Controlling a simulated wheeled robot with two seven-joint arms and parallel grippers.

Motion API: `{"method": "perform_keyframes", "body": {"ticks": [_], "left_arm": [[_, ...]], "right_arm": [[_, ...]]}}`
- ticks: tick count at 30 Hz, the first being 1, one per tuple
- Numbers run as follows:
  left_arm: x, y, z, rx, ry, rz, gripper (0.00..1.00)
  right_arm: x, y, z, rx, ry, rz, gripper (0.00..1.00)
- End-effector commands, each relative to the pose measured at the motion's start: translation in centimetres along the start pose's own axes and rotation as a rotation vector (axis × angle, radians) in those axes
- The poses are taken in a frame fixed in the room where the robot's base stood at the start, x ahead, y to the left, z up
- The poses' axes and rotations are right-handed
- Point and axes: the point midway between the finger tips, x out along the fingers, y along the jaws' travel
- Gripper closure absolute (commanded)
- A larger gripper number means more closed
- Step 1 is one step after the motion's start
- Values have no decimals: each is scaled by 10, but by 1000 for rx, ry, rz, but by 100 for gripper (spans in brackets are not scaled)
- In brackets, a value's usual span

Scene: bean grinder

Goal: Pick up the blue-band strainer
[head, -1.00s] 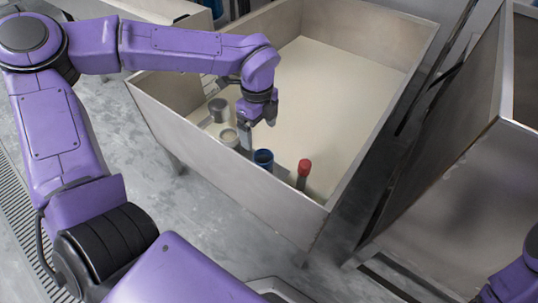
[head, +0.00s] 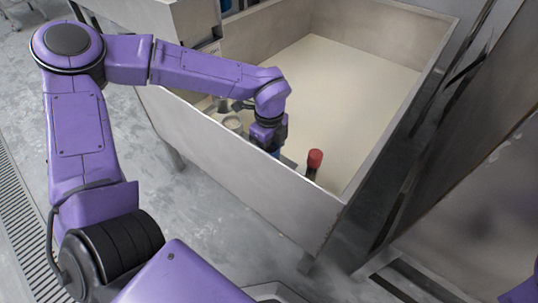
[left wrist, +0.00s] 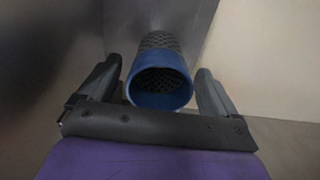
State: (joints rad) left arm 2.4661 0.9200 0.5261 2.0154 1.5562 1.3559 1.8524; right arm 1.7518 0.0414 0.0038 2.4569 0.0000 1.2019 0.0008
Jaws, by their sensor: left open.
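The blue-band strainer (left wrist: 165,60) is a dark perforated cylinder with a blue rim, seen in the left wrist view with its open end towards the camera. My left gripper (left wrist: 158,85) is open, with one finger on each side of the strainer. Gaps show between the fingers and the blue band. In the head view my left gripper (head: 270,145) reaches down inside the near wall of the bin, and it hides nearly all of the strainer. My right gripper is out of view.
The large metal bin (head: 230,165) has a pale floor, clear towards the back and right. A red-topped item (head: 314,160) stands to the right of my gripper. A pale round container (head: 233,123) and a metal cup (head: 223,105) stand to its left.

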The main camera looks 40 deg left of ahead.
Motion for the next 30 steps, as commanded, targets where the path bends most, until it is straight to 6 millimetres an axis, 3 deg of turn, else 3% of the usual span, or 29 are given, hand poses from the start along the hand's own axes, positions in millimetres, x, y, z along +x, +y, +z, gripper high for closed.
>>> {"method": "perform_keyframes", "body": {"ticks": [2, 8, 14, 23, 30], "left_arm": [[15, 1, 0, -1, 0, 1, 8], [14, 1, 0, 0, 0, 0, 8], [14, 1, 0, 0, 0, 0, 68], [7, 0, 0, 0, 0, -2, 68], [-51, 0, 0, 1, 0, -4, 68]], "right_arm": [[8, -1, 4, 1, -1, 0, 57], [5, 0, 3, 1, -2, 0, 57], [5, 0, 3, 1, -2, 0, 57], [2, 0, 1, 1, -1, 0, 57], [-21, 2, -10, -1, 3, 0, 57]]}}
